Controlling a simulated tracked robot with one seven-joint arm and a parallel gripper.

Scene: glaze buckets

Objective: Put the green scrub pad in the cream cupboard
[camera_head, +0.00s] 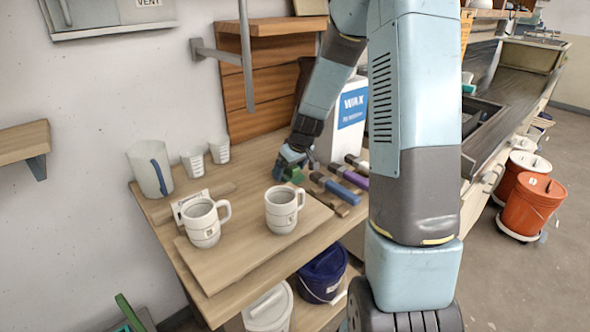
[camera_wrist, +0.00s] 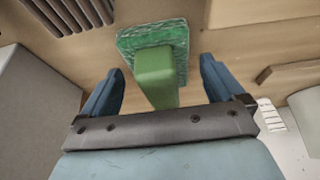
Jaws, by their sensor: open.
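The green scrub pad (camera_wrist: 155,40) lies on the wooden tabletop, with its lighter green grip block pointing towards my gripper. In the head view only a bit of its green (camera_head: 297,176) shows beside my fingers. My gripper (camera_wrist: 162,70) is open, with one blue finger on each side of the grip block and visible gaps to both. In the head view my gripper (camera_head: 288,163) points down at the table, left of the white WAX container (camera_head: 350,108).
Two white mugs (camera_head: 203,223) stand on a board at the table's front. A pitcher (camera_head: 150,168) and small cups (camera_head: 193,162) stand by the wall. Coloured handled tools (camera_head: 335,190) lie right of my gripper. Orange buckets (camera_head: 533,205) stand on the floor at right.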

